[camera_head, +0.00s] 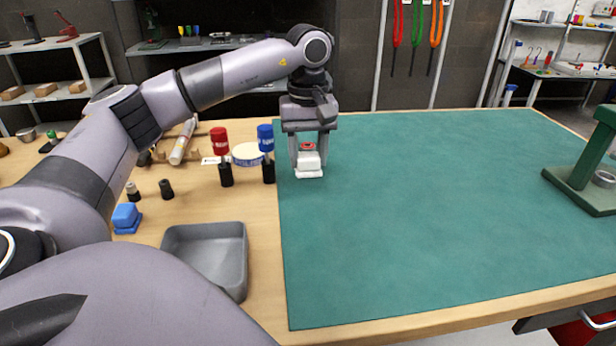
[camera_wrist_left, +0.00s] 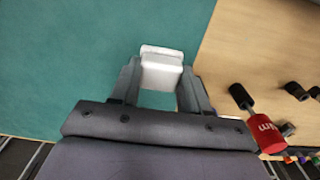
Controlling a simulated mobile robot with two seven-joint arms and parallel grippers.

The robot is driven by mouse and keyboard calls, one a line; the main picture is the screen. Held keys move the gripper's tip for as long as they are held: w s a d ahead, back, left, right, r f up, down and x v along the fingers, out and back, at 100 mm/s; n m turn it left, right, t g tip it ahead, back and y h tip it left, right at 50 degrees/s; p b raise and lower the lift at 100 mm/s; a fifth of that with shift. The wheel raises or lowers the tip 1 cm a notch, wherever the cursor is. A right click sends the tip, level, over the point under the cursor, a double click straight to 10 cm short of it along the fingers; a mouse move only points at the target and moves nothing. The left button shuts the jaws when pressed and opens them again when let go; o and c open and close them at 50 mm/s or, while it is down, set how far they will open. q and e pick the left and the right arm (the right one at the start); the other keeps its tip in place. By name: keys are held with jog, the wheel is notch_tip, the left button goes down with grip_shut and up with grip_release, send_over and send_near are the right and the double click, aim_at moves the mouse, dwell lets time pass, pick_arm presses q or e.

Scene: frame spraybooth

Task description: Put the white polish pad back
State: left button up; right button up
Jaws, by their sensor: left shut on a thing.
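The white polish pad (camera_head: 309,164) is between the fingers of my left gripper (camera_head: 308,158), over the far left part of the green mat. It also shows in the left wrist view (camera_wrist_left: 161,66), with a finger on each side. My left gripper (camera_wrist_left: 160,82) is shut on it and points down. I cannot tell whether the pad's underside touches the mat. A blue pad (camera_head: 125,216) of similar shape sits on the wooden table at the left. My right gripper is not in view.
Red (camera_head: 219,144) and blue (camera_head: 265,140) capped tools stand left of the gripper, beside a white round item (camera_head: 247,154). A grey tray (camera_head: 237,261) lies empty nearer me. A green stand (camera_head: 590,165) is at the right. The green mat (camera_head: 430,210) is mostly clear.

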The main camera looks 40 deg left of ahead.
aim_at(308, 175)
pick_arm(q)
jog(key=shift+f, duration=2.35)
jog(key=shift+f, duration=0.15)
jog(key=o, duration=1)
notch_tip(308, 175, up, 12)
jog(key=shift+r+p, duration=0.2)
jog(key=shift+p, duration=0.1)
